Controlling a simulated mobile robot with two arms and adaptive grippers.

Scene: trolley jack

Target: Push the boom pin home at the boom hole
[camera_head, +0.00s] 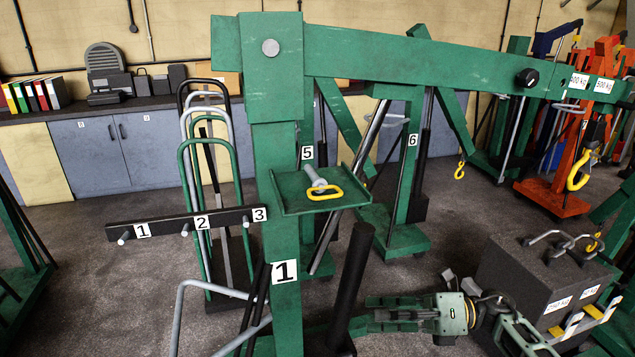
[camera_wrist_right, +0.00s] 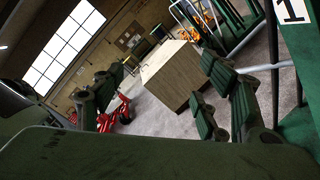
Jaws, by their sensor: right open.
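A green crane column (camera_head: 283,318) marked 1 carries a long green boom (camera_head: 420,62) that reaches right. A black round knob (camera_head: 527,78) sits on the boom's side near the 500 kg labels. A grey pin with a yellow loop handle (camera_head: 323,191) lies on the small green tray (camera_head: 292,205) on the column. My right gripper (camera_head: 375,315) is low, right of the column, open and empty. Its spread fingers show in the right wrist view (camera_wrist_right: 160,90). My left gripper is out of view.
Dark weight blocks (camera_head: 530,270) stand at the right, close to my right arm. A black bar with numbered pegs (camera_head: 190,223) juts left from the column. Other cranes, one orange (camera_head: 560,190), stand behind. In the wrist view a pale box (camera_wrist_right: 175,75) stands on the floor.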

